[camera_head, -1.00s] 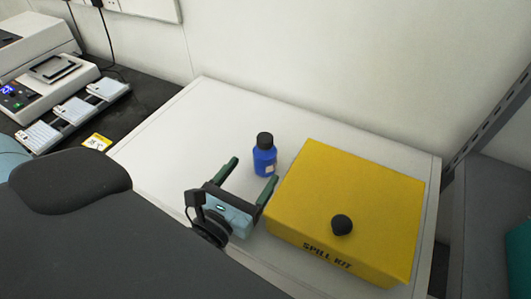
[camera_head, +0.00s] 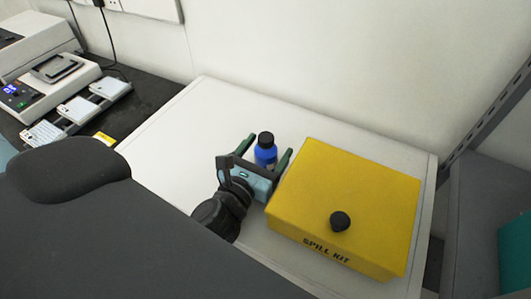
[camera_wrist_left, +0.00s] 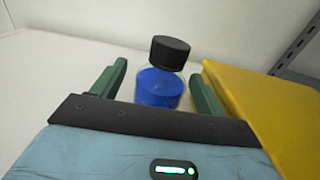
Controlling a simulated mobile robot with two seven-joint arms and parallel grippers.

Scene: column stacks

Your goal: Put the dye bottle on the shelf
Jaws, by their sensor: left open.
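The dye bottle (camera_head: 265,155) is blue with a black cap and stands upright on a white surface (camera_head: 170,135). My left gripper (camera_head: 268,146) is open, with its two green fingers on either side of the bottle. In the left wrist view the bottle (camera_wrist_left: 160,88) shows between the open fingers (camera_wrist_left: 158,82), with gaps on both sides. The gripper's palm hides the bottle's lower part in the head view. I cannot make out the shelf as such. My right gripper is not in view.
A yellow spill kit box (camera_head: 355,195) with a black knob (camera_head: 340,221) stands just right of the left gripper. A wall rises behind the white surface. A lab instrument (camera_head: 45,80) stands at far left. The white surface is clear left of the bottle.

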